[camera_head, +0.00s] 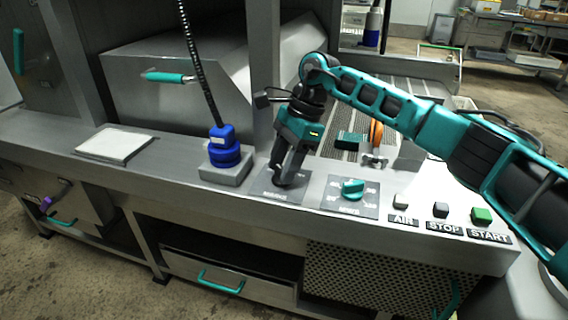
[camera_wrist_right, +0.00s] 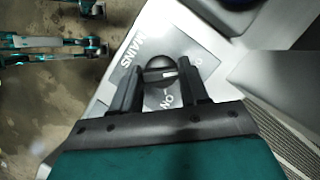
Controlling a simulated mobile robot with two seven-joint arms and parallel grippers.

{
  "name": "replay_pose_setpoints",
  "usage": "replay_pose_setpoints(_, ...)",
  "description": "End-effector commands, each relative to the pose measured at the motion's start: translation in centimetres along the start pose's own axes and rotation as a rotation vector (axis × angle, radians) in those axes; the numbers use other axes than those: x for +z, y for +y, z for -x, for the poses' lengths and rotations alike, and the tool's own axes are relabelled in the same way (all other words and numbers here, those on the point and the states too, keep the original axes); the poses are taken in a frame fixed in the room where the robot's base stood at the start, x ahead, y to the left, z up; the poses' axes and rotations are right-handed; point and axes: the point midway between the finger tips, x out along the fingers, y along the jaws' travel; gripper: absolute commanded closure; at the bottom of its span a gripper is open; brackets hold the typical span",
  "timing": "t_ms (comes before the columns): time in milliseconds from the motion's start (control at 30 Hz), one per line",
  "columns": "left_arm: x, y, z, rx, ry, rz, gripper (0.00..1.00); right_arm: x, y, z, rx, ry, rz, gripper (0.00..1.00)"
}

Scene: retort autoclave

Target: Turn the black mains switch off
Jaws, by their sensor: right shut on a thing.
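The black mains switch (camera_wrist_right: 158,66) is a round knob with a raised grip bar across it, seen in the right wrist view. It sits on a grey plate (camera_wrist_right: 126,60) marked MAINS and ON. My right gripper (camera_wrist_right: 158,73) is shut on the switch, with one finger on each side of it. In the head view my right gripper (camera_head: 282,181) reaches down onto the plate (camera_head: 268,191) and mostly hides the switch. I cannot tell which mark the switch points at. My left gripper is in neither view.
Right of the plate is a teal dial (camera_head: 353,188), then the AIR (camera_head: 400,201), STOP (camera_head: 440,210) and green START (camera_head: 481,215) buttons. A blue plug (camera_head: 224,150) with a coiled cable stands close on the left. A pale pad (camera_head: 113,145) lies farther left.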

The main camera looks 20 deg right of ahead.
Motion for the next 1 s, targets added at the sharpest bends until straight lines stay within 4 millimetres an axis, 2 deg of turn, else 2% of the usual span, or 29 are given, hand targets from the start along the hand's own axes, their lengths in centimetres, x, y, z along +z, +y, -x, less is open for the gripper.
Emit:
replay_pose_setpoints(500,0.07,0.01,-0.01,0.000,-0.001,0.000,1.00,0.07,-0.02,0.00,0.008,0.001,0.023,0.86)
replay_pose_setpoints(533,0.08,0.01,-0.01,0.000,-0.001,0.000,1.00,0.07,-0.02,0.00,0.008,0.001,0.023,0.54)
replay_pose_setpoints(800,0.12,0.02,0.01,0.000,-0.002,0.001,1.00,0.04,-0.02,-0.01,0.008,0.001,0.021,0.30)
replay_pose_setpoints(1000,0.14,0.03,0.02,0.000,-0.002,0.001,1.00,0.01,-0.01,0.01,0.008,0.001,0.020,0.30)
